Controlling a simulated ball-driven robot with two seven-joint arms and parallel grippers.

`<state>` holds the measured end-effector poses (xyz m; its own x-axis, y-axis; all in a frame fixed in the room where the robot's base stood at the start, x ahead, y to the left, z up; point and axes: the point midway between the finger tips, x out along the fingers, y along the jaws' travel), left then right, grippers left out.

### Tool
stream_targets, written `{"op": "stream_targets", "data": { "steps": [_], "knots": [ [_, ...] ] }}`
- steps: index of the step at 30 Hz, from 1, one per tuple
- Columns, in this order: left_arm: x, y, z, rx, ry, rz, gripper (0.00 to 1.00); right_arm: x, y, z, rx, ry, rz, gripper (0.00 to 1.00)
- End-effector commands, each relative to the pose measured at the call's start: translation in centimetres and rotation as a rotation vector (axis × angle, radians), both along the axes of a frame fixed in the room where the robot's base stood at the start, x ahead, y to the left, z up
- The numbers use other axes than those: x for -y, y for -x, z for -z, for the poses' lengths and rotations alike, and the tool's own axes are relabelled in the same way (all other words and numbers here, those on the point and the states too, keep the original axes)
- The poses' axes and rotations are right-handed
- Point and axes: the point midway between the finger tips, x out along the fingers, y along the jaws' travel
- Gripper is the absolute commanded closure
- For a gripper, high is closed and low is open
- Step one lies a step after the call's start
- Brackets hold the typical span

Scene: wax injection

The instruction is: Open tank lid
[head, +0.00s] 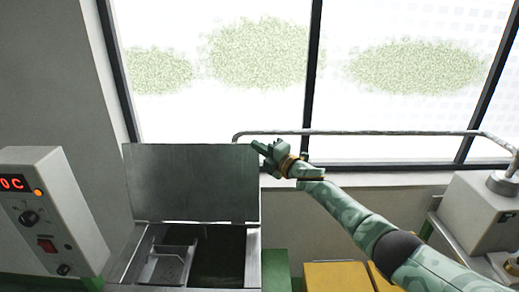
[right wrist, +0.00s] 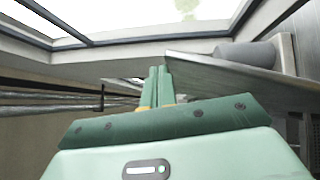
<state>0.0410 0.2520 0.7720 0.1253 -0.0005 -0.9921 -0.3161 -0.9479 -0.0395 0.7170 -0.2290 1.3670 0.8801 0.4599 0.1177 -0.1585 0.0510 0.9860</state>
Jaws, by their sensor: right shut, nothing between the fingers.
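The tank lid (head: 190,183) is a flat grey metal panel standing raised at the back of the tank in the head view. The open tank (head: 252,262) below it shows a dark interior and a metal fitting on its left side. My right gripper (head: 259,147) is shut and empty at the lid's upper right corner. I cannot tell whether it touches the lid. In the right wrist view its closed green fingers (right wrist: 157,85) point ahead, beside the lid's edge (right wrist: 215,68). My left gripper is not in view.
A control box (head: 48,212) with a red display stands left of the tank. A metal pipe (head: 380,133) runs along the window behind. Yellow boxes (head: 338,276) lie below my right arm, and a pale machine (head: 478,215) stands at the right.

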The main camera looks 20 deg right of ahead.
Motion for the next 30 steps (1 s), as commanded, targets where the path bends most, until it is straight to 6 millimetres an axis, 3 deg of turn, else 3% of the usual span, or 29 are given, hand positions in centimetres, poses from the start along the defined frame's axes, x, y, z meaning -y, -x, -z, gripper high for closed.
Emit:
{"op": "stream_targets", "data": {
  "steps": [20,26,30],
  "knots": [
    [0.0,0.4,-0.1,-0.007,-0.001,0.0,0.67,0.7,0.3,-0.4,0.007,0.001,0.009,1.0],
    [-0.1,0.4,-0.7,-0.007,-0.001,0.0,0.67,2.1,3.2,0.2,0.005,0.003,0.006,1.0],
    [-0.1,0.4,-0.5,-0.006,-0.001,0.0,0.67,3.6,6.6,0.9,0.002,0.004,0.004,1.0]
  ]
}}
